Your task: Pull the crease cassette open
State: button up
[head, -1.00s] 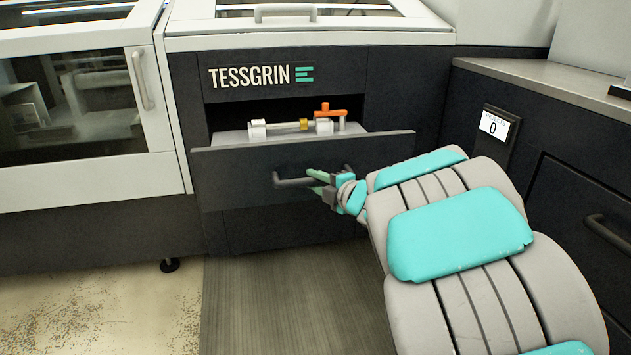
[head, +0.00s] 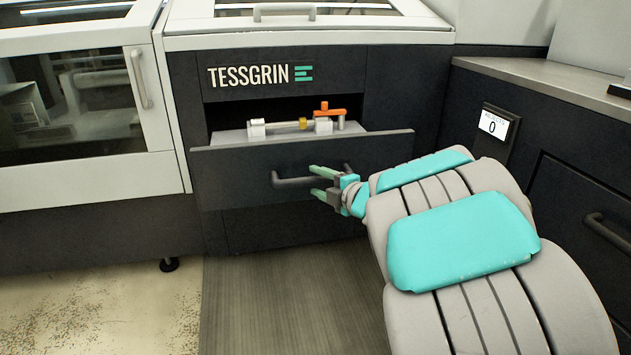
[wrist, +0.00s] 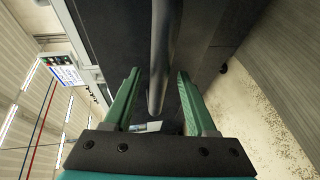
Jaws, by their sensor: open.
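The crease cassette is a dark drawer (head: 235,172) standing pulled out from the machine front in the head view. Its pale inner deck (head: 232,137) shows above the front panel, carrying a shaft with an orange-handled part (head: 328,111). A dark bar handle (head: 285,183) crosses the drawer front. My gripper (head: 316,181) is at the right part of the handle, its green fingers apart, one above the other. In the wrist view the handle (wrist: 163,45) runs between the two open fingers; I cannot tell whether either touches it.
The machine's lidded top (head: 300,25) is above the drawer. A glazed cabinet (head: 75,105) stands to the left. A dark counter (head: 560,150) with a small display reading 0 (head: 494,124) is on the right. The floor (head: 270,305) in front of the drawer is clear.

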jog(key=v, duration=0.6)
jog(key=shift+s, duration=0.1)
